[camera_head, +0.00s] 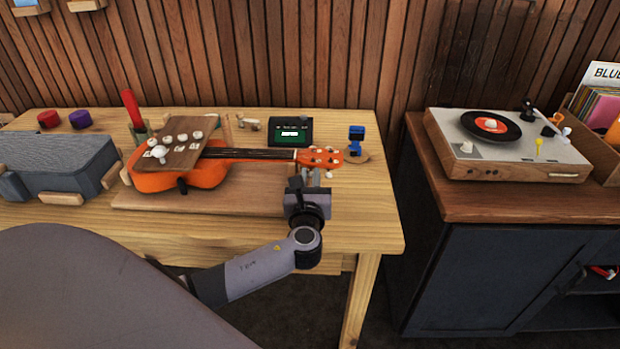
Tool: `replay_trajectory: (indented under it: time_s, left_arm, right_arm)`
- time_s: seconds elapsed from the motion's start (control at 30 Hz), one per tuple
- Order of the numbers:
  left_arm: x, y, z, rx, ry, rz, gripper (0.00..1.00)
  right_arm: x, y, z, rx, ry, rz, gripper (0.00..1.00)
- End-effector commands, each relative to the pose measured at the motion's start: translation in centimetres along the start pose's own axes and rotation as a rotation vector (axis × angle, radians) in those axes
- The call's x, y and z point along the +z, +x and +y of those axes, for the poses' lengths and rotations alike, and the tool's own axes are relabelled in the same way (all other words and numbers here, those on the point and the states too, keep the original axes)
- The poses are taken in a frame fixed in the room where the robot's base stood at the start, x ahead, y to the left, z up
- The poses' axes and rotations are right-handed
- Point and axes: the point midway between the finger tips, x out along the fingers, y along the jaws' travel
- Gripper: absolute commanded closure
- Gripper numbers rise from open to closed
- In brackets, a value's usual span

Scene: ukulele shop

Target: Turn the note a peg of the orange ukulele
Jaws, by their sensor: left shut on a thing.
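The orange ukulele (208,172) lies on its back on a wooden board on the workbench, with its neck pointing right. Its orange headstock (320,157) carries several pale tuning pegs along its edges. My left gripper (314,178) is at the near edge of the headstock, shut on a peg there. The fingers cover most of that peg, so I cannot tell its note or its angle. A brown board with several pale knobs (174,145) covers part of the ukulele's body. My right gripper is not in view.
A green-black tuner (291,130) and a small blue device (355,139) stand behind the neck and headstock. A grey block (62,165) is at left. A record player (505,142) sits on a separate cabinet at right. The bench's front right is clear.

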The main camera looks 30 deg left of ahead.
Motion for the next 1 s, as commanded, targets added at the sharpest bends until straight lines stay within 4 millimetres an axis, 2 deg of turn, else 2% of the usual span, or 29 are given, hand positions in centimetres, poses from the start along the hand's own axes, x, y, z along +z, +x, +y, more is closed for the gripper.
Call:
replay_trajectory:
  time_s: [0.6,1.0]
  left_arm:
    - [-0.2,-0.1,0.1,0.001,-0.378,0.002,1.0]
    - [-0.1,0.0,0.1,0.0,-0.49,0.001,1.0]
  right_arm:
    - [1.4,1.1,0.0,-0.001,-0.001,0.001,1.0]
    - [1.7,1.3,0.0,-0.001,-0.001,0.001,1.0]
